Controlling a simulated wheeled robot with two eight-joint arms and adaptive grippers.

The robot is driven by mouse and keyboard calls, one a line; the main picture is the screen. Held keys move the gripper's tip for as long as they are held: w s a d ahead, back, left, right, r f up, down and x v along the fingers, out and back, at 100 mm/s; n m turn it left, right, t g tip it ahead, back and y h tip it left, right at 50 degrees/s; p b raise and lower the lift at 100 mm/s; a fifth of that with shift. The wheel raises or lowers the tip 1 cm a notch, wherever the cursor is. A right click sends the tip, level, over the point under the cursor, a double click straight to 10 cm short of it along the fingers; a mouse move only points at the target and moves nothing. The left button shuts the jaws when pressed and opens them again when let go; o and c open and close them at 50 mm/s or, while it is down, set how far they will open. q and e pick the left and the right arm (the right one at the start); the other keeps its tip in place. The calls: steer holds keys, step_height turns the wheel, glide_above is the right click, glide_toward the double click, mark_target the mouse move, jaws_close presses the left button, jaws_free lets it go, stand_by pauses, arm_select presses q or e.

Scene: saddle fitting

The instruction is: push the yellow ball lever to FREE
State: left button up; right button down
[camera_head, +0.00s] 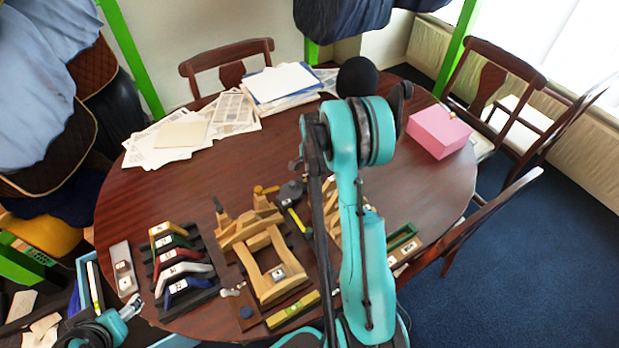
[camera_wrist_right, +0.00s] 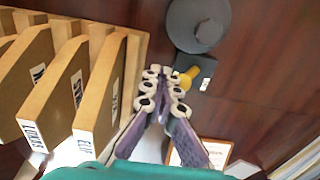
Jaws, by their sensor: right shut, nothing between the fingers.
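In the right wrist view, the yellow ball lever (camera_wrist_right: 189,76) sits on a small dark block with a white label, below a dark grey round disc (camera_wrist_right: 198,25). The label is too small to read. My right gripper (camera_wrist_right: 166,82) is shut and empty. Its fingertips are just left of the yellow ball, partly overlapping it in the picture; I cannot tell whether they touch it. In the head view my right arm hides this gripper. My left gripper (camera_head: 132,306) is at the lower left, beyond the table's edge, away from the lever; its jaws are too small to judge.
Wooden pieces with name labels (camera_wrist_right: 88,95) stand close left of my right gripper. On the table are coloured arches on a dark rack (camera_head: 183,268), a wooden frame (camera_head: 266,262), papers (camera_head: 183,133) and a pink box (camera_head: 440,131). The middle of the table is clear.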

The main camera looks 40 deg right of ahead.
steer(key=shift+w, duration=0.25)
steer(key=shift+w+d, duration=0.2)
steer(key=shift+w, duration=1.4)
steer(key=shift+s+b, duration=0.3)
steer(key=shift+s, duration=0.35)
steer(key=shift+r+p, duration=2.05)
steer(key=shift+r, duration=1.5)
